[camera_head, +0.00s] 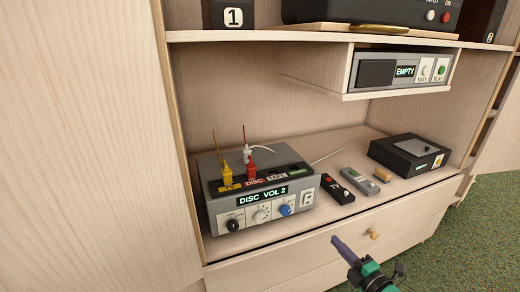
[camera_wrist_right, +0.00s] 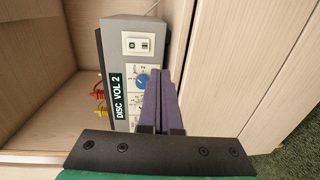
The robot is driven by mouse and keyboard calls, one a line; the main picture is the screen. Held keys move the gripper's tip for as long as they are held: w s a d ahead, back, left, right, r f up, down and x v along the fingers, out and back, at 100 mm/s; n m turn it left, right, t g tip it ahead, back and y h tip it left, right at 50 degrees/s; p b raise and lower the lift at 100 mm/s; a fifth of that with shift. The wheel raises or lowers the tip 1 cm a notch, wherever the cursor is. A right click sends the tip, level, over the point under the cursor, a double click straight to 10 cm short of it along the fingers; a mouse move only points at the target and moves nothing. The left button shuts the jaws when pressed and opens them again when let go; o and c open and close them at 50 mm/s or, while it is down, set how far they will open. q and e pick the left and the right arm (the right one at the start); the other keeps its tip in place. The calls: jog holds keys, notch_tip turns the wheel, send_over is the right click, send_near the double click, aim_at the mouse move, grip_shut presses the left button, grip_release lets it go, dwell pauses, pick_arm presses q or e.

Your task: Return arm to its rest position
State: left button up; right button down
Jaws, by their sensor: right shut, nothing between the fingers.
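My right gripper (camera_head: 338,241) comes in from the lower right in the head view. It hangs in front of the cabinet's drawer front, below the shelf. Its purple fingers are together with nothing between them. In the right wrist view its shut fingers (camera_wrist_right: 165,95) overlap the front of the grey amplifier box (camera_wrist_right: 123,60). In the head view the gripper is apart from that box (camera_head: 225,205), to its lower right. My left gripper is not in view.
The grey box shows "DISC VOL 2", with yellow and red plugs on top. Two remotes (camera_head: 338,188) (camera_head: 361,181), a small wooden cylinder (camera_head: 382,174) and a black player (camera_head: 412,152) share its shelf. A drawer knob (camera_head: 374,234) sticks out near the gripper. Green carpet (camera_head: 475,235) is clear at right.

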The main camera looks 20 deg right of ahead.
jog(key=shift+f, duration=0.1)
jog(key=s+a+f+m+g+h, duration=0.1)
jog(key=s+a+f+m+g, duration=0.1)
jog(key=f+m+g, duration=0.35)
jog(key=s+a+f+m+g+h, duration=0.1)
jog(key=a+f+m+g, duration=0.1)
jog(key=f+m, duration=0.65)
jog(key=s+a+f+m+g+y, duration=0.2)
jog(key=s+a+f+g, duration=0.5)
jog(key=s+a+f, duration=0.5)
pick_arm(q)
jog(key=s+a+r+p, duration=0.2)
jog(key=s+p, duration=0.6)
jog(key=p, duration=0.4)
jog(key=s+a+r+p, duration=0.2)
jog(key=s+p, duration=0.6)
jog(key=p, duration=0.5)
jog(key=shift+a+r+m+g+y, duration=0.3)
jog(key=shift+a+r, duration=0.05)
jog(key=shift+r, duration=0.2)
pick_arm(e)
jog(key=s+d+r, duration=0.1)
jog(key=s+r, duration=0.1)
jog(key=s, duration=0.5)
jog(key=s+d+r+g, duration=0.1)
jog(key=s+r, duration=0.2)
jog(key=s, duration=0.5)
jog(key=shift+s+d+r+n, duration=0.2)
jog(key=shift+d+r+n, duration=0.1)
jog(key=shift+d+r, duration=0.05)
